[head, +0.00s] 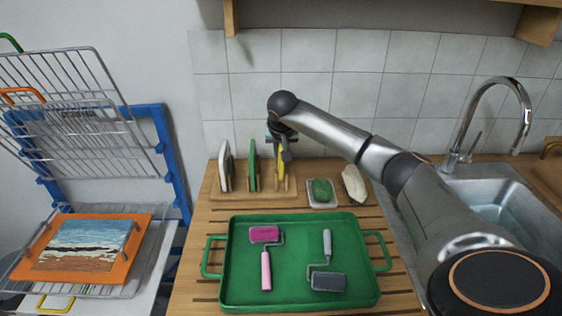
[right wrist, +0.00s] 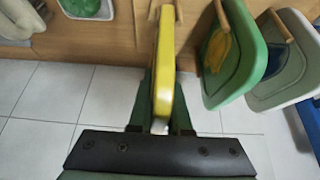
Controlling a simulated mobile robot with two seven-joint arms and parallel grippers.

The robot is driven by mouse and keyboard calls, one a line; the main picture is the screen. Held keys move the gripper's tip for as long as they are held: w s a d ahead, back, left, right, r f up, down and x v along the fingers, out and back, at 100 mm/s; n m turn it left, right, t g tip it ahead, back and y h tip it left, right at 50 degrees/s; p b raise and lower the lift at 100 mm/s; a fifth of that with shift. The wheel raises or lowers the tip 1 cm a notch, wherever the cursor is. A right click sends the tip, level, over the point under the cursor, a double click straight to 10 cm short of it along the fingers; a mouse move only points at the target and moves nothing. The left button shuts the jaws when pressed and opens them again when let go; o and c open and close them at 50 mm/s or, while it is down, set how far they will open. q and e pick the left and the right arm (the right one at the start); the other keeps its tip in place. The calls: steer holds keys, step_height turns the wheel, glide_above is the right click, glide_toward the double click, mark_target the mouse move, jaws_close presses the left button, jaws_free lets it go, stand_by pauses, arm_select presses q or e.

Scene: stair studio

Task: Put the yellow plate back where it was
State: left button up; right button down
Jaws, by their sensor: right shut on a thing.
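The yellow plate (head: 281,167) stands upright, edge-on, at the right end of the wooden rack (head: 240,199), right of a green plate (head: 253,168) and a white plate (head: 226,168). My right gripper (head: 281,150) is above it, shut on its upper edge. In the right wrist view the yellow plate (right wrist: 164,58) runs between the two fingers (right wrist: 160,105), beside the rack's pegs. The green plate (right wrist: 232,52) is apart from it there. Whether the plate's lower edge rests in the slot is hidden. My left gripper is not in view.
A green tray (head: 235,288) with two paint rollers lies in front of the rack. A dish with a green sponge (head: 320,190) and a pale oval item (head: 353,184) sit right of the rack. The sink (head: 520,215) is at right, a wire drying rack (head: 75,85) at left.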

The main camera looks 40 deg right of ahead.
mark_target(282, 146)
steer(key=shift+f, duration=1.7)
steer(key=shift+f, duration=0.1)
steer(key=c, duration=0.9)
jaws_free()
steer(key=shift+o, duration=0.2)
steer(key=shift+s+r, duration=0.1)
steer(key=shift+r, duration=0.25)
steer(key=v, duration=1.1)
steer(key=shift+s+a+r, duration=0.1)
steer(key=shift+a+r, duration=0.05)
steer(key=shift+r, duration=0.05)
